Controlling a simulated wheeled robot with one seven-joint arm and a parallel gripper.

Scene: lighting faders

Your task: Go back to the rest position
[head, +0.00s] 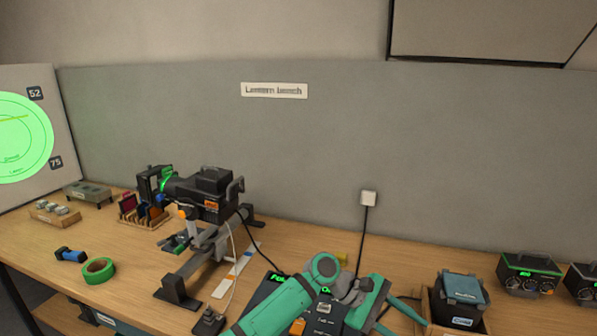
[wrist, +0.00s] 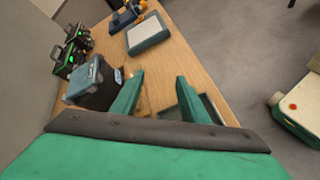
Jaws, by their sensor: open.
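My teal gripper (head: 404,308) is at the bottom right of centre in the head view, above the front part of the bench. In the wrist view its two fingers (wrist: 160,92) stand apart with nothing between them. A dark fader console (head: 262,291) with green lettering and an orange knob (head: 297,327) is on the bench. My arm hides much of the console.
A lantern on a stand (head: 205,190) is left of my arm. A black bin with a blue-grey cloth (head: 459,287) is close right of my gripper; the cloth also shows in the wrist view (wrist: 88,75). Dimmer boxes (head: 529,272) stand further right. Green tape (head: 98,270) lies left.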

